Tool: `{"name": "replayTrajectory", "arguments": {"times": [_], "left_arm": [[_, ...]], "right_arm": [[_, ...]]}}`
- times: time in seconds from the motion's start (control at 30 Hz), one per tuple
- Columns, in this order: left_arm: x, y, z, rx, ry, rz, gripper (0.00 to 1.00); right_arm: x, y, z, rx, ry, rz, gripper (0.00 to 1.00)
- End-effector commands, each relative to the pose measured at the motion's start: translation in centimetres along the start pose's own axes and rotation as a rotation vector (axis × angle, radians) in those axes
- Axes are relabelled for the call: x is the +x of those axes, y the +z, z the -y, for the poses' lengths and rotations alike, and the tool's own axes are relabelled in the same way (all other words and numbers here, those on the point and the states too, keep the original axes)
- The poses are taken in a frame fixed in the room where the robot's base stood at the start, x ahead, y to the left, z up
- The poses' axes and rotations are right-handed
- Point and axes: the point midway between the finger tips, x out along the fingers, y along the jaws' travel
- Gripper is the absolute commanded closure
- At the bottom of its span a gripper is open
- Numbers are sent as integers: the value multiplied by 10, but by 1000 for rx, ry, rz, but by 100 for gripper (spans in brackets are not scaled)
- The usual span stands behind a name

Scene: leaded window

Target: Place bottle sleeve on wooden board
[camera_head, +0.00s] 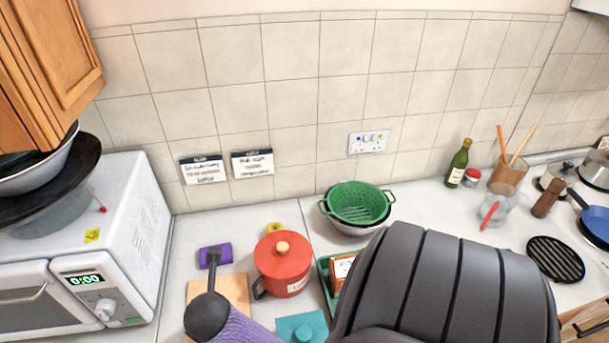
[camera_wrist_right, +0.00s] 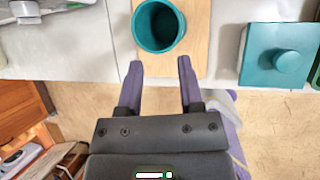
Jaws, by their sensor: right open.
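The bottle sleeve is a teal open-topped cylinder (camera_wrist_right: 159,26), upright on the wooden board (camera_wrist_right: 198,38) near the counter's front edge in the right wrist view. My right gripper (camera_wrist_right: 159,63) is open with purple fingers. The fingers point toward the sleeve and stand on either side below it in the picture, with nothing held between them. In the head view the board (camera_head: 233,289) is partly covered by dark and purple parts, and I cannot see the sleeve there. My left gripper is not in view.
A red lidded pot (camera_head: 282,270) and a teal lidded container (camera_head: 303,327) stand right of the board. A purple block (camera_head: 215,255) lies behind it. A microwave (camera_head: 95,245) is at left, a green colander (camera_head: 357,203) behind. My large dark arm link hides the right front.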

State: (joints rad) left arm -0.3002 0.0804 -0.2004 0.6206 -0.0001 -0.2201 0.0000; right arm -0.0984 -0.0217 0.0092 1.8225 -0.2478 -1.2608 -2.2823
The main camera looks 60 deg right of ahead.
Motion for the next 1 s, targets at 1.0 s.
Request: {"name": "replayTrajectory", "arguments": {"times": [1.0], "left_arm": [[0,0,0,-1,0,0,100]], "right_arm": [[78,-287,232,2048,-511,-125,53]]}}
